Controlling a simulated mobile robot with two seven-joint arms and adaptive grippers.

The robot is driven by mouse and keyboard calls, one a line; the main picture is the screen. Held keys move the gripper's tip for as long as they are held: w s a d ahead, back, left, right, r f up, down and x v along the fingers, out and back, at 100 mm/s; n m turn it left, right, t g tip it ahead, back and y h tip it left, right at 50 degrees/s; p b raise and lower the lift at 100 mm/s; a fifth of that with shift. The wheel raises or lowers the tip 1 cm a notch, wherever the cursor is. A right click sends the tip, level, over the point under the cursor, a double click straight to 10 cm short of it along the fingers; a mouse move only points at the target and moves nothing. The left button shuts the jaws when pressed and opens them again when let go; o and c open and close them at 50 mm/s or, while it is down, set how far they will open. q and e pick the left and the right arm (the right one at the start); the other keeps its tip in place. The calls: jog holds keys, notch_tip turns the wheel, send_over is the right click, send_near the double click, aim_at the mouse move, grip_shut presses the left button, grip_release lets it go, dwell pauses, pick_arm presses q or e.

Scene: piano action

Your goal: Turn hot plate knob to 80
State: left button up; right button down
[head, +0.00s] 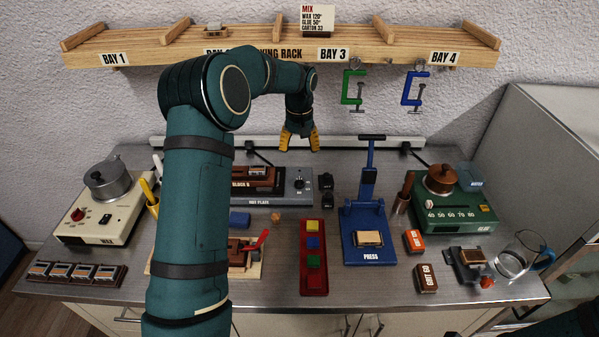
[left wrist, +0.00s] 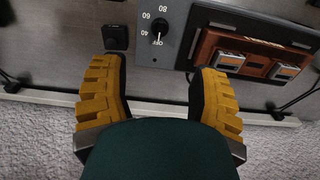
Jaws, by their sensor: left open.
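The grey hot plate (head: 270,201) stands at the back middle of the bench, partly hidden by my left arm. Its black knob (head: 299,184) is at its right end. In the left wrist view the knob (left wrist: 159,27) has marks 40, 60, 80 and OFF around it, and its white pointer line appears toward OFF. My left gripper (head: 299,147) is open and empty, behind and above the knob, not touching it. In the left wrist view its yellow fingers (left wrist: 158,72) are spread apart, with the knob beyond and between their tips.
A brown block B fixture (head: 257,177) sits on the hot plate. A small black box (head: 326,182) stands just right of it. The blue press (head: 368,225) and red tray (head: 313,275) stand in front and right. A white rail (head: 350,142) runs along the wall.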

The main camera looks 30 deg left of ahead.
aim_at(299, 181)
pick_arm(q)
notch_tip(299, 181, down, 14)
jog(key=shift+s+r+b, duration=0.1)
jog(key=shift+r+b, duration=0.1)
jog(key=shift+b, duration=0.2)
grip_shut()
dwell(0.3)
